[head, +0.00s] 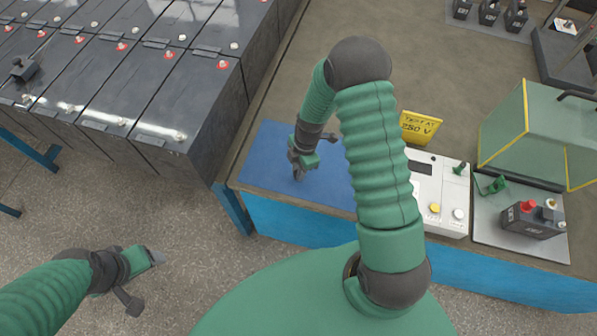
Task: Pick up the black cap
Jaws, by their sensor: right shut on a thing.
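My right gripper (299,172) points down, low over the blue mat (262,178) on the bench. It is shut on a small dark thing that looks like the black cap, but the fingers hide most of it. I cannot tell whether the thing touches the mat. My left gripper (156,257) is over the bare floor at lower left, away from the bench. Its fingers are too small and edge-on to tell whether they are open. A black blocky piece (25,69) sits on the battery row at far left.
Rows of black batteries (128,80) with red and white terminals fill the upper left. Right of the mat are a white tester (437,190), a yellow sign (420,127), a small battery (532,218) on a grey plate and a green clear-sided guard (530,130). The bench's back middle is clear.

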